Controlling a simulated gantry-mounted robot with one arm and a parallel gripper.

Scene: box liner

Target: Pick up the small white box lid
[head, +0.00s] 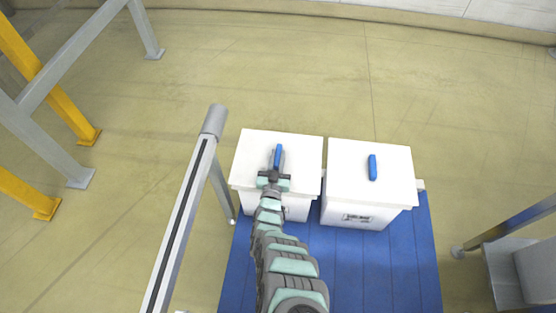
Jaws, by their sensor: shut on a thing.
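Two small white boxes with white lids and blue handles stand side by side on a blue slatted pallet. The left lid (302,152) has its blue handle (278,153) at my gripper (277,166), which is shut on that handle from above. The lid appears to sit on the left box (295,208); I cannot tell whether there is a small gap. The right lid (345,160) has a free blue handle (373,167) and rests on the right box (350,216). My arm hides part of the left box's front.
The blue pallet (395,270) has bare room in front of the boxes. A grey rail on a post (190,200) stands close on the left. Yellow and grey frames (60,95) are at far left. A grey metal stand (505,270) is at lower right. Open floor lies behind.

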